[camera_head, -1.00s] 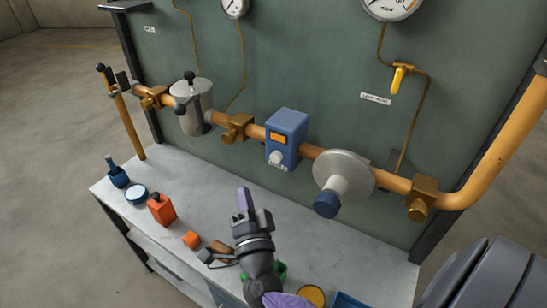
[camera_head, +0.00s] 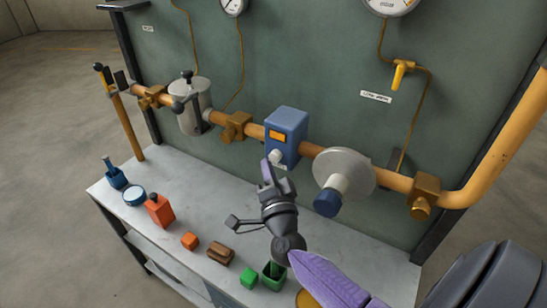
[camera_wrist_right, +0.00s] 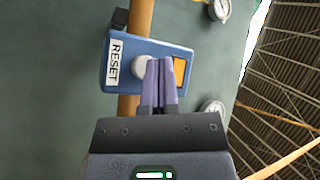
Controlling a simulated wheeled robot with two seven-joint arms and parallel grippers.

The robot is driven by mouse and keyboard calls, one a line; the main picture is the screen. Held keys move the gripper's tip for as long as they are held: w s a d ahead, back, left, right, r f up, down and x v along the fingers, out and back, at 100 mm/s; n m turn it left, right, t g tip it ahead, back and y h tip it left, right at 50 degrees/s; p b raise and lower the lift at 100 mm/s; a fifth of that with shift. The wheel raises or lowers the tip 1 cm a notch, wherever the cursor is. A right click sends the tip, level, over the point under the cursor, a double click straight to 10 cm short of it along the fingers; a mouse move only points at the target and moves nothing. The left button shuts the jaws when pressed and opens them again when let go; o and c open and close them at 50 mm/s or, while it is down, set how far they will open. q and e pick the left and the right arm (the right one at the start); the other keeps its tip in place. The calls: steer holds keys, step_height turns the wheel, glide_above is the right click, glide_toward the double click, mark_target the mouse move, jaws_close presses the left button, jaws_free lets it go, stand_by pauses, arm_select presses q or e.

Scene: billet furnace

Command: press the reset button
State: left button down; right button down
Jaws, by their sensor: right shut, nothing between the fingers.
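The blue box (camera_head: 287,133) is mounted on the copper pipe and has an orange display. The white round reset button (camera_head: 277,156) sits on its lower front. In the right wrist view the box shows a RESET label (camera_wrist_right: 115,60) beside the white button (camera_wrist_right: 140,66). My right gripper (camera_head: 267,165) is shut and empty, its purple fingertips at the button. In the wrist view the fingertips (camera_wrist_right: 158,62) overlap the button's edge; I cannot tell whether they touch it. My left gripper is not in view.
A grey disc with a blue knob (camera_head: 327,202) sits on the pipe just right of the box. A metal canister (camera_head: 194,110) is on the pipe to the left.

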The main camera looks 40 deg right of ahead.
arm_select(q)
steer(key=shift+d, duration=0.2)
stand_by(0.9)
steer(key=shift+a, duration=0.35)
arm_select(e)
steer(key=shift+w+d, duration=0.15)
steer(key=shift+d, duration=0.25)
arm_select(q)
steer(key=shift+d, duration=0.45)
arm_select(e)
steer(key=shift+d, duration=0.1)
